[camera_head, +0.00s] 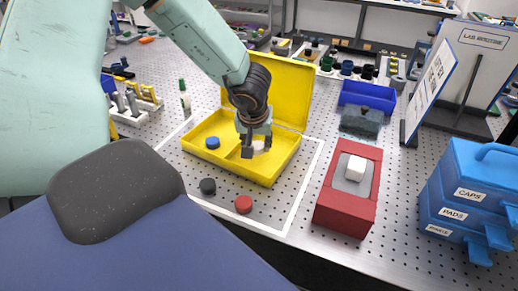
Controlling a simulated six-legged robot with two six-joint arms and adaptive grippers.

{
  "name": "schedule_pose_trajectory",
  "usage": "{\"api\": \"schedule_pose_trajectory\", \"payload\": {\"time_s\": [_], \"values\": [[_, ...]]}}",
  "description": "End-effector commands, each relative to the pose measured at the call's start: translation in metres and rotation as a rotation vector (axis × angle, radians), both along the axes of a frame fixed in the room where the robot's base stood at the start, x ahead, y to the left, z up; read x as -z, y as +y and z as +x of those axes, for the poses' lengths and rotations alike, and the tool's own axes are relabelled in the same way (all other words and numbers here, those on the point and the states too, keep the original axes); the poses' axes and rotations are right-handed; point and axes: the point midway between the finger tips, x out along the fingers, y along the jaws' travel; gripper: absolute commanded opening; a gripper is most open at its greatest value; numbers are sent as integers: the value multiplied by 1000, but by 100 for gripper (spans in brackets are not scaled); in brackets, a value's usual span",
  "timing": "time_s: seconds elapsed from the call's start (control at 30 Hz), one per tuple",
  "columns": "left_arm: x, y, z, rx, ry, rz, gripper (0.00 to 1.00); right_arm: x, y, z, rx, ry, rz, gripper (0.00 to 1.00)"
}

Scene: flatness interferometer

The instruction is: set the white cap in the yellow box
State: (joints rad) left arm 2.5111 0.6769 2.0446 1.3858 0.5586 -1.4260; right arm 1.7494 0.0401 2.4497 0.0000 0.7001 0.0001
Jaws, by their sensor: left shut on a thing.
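The yellow box (262,168) stands open on the perforated table, its lid (288,92) raised at the back. A blue cap (212,142) lies in its left part. My left gripper (250,150) points down into the right part of the box. It is shut on the white cap (259,146), which is partly hidden behind the fingers. I cannot tell whether the cap touches the box floor. My right gripper is not in view.
A black cap (208,186) and a red cap (243,204) lie in front of the box. A red block (345,210) with a white piece stands to its right. Blue drawers (465,200), a sign and a blue bin (367,97) are farther right and back.

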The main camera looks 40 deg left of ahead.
Motion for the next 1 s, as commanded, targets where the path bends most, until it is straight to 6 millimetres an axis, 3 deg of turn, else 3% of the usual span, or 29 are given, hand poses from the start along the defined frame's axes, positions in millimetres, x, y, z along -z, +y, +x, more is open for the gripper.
{"api": "schedule_pose_trajectory", "payload": {"time_s": [0.3,0.63,0.67,0.9,1.0], "values": [[37,-3,2,4,2,2,22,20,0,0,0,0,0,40],[37,-3,2,4,1,1,22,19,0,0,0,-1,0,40],[37,-3,2,4,1,1,39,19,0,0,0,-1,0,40],[37,-3,2,3,1,1,59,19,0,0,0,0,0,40],[37,-3,2,3,0,0,60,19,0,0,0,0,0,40]]}}
